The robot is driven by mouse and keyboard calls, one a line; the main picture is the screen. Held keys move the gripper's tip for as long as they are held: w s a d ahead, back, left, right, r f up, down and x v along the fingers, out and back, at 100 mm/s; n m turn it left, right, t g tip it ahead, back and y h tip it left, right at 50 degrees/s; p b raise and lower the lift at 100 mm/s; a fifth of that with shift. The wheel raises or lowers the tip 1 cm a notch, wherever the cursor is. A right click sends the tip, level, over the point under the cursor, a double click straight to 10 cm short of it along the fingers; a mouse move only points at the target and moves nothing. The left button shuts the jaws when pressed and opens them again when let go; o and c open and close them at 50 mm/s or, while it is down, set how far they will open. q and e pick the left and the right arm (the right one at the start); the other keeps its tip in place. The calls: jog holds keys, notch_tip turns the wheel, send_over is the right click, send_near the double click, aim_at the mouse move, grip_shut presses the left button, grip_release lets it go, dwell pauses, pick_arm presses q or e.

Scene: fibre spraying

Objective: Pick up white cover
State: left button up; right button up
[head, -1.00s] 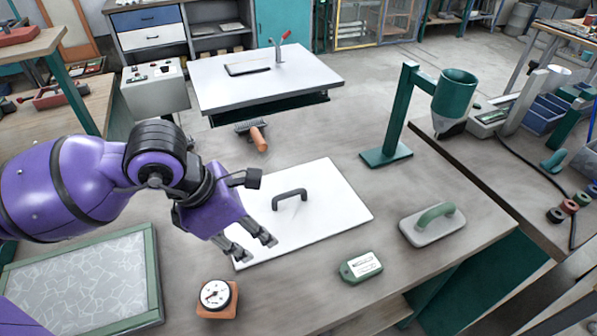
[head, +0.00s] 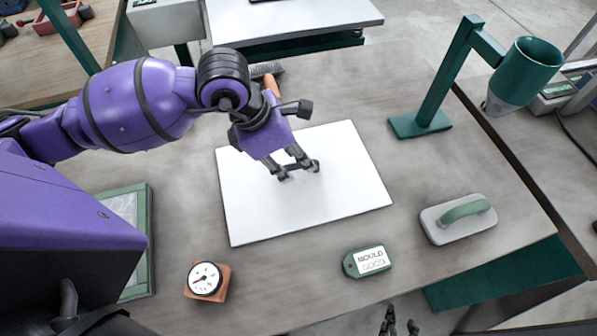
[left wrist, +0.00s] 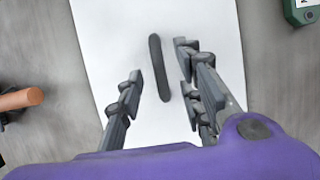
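The white cover (head: 335,200) is a flat white rectangular board lying on the grey workbench. Its dark bar handle (left wrist: 159,68) shows in the left wrist view, between and just beyond my left fingers. My left gripper (head: 296,172) is over the cover at the handle, which it mostly hides in the head view. In the left wrist view my left gripper (left wrist: 163,85) is open, with a finger on each side of the handle and visible gaps. My right gripper (head: 400,325) is at the bottom edge of the head view, clear of the cover; its finger opening is unclear.
On the bench (head: 310,285) are a gauge (head: 206,279), a green mould tag (head: 367,261), a float with a green handle (head: 459,218), and a green stand with a funnel cup (head: 522,75). A framed panel (head: 140,240) lies left. An orange-handled brush (head: 270,84) lies behind the cover.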

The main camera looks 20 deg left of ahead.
pick_arm(q)
jog(key=shift+x, duration=1.1)
jog(key=shift+w, duration=0.1)
grip_shut()
jog(key=shift+r, duration=0.1)
